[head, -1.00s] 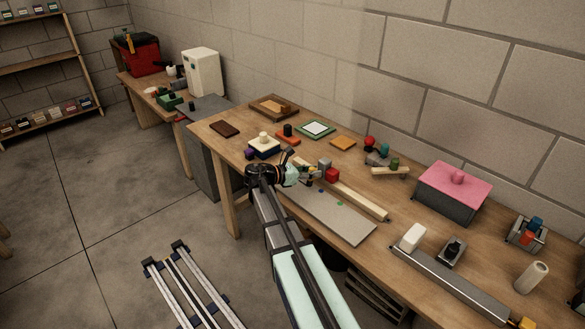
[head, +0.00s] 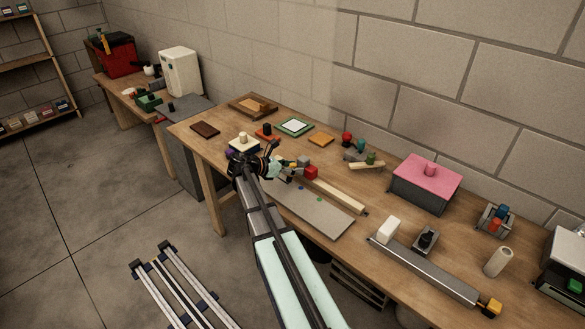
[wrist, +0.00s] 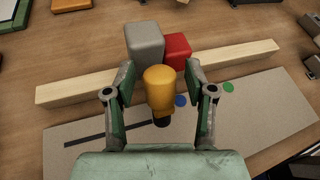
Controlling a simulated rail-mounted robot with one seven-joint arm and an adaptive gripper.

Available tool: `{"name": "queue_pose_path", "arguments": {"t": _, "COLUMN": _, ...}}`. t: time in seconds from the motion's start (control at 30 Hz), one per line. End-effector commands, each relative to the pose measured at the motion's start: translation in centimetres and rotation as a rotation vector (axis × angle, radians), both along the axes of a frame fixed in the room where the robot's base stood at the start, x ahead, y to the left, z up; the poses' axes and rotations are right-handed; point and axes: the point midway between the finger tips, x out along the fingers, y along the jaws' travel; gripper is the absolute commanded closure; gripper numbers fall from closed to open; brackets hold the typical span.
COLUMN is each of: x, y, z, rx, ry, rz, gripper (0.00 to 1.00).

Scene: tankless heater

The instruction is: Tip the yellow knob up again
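A yellow knob (wrist: 160,88) with a dark stem shows in the middle of the wrist view, in front of a grey block (wrist: 144,46) and a red block (wrist: 177,50). I cannot tell for sure how far it leans. My gripper (wrist: 160,72) is open, with one finger on each side of the knob and a visible gap on both sides. In the head view my gripper (head: 281,168) is over the near part of the bench beside the blocks. The knob is small and partly hidden there.
A long wooden bar (wrist: 245,62) lies by the blocks, and a grey board (wrist: 245,112) with blue and green dots lies nearer. A pink-topped box (head: 427,181) stands farther right on the bench. Another yellow knob (head: 490,307) is on the rail at the front right.

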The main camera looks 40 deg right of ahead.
Motion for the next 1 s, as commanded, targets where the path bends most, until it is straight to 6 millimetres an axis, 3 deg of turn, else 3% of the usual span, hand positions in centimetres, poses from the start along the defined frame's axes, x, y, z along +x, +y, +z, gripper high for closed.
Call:
{"name": "queue_pose_path", "arguments": {"t": 0.33, "x": 0.3, "y": 1.3, "z": 0.5, "rx": 0.000, "ry": 0.000, "rz": 0.001, "gripper": 0.45}}
{"name": "queue_pose_path", "arguments": {"t": 0.8, "x": 1.8, "y": 8.9, "z": 3.6, "rx": 0.000, "ry": -0.001, "rz": 0.002, "gripper": 0.45}}
{"name": "queue_pose_path", "arguments": {"t": 1.0, "x": 2.1, "y": 10.6, "z": 4.4, "rx": 0.000, "ry": 0.000, "rz": 0.001, "gripper": 0.45}}
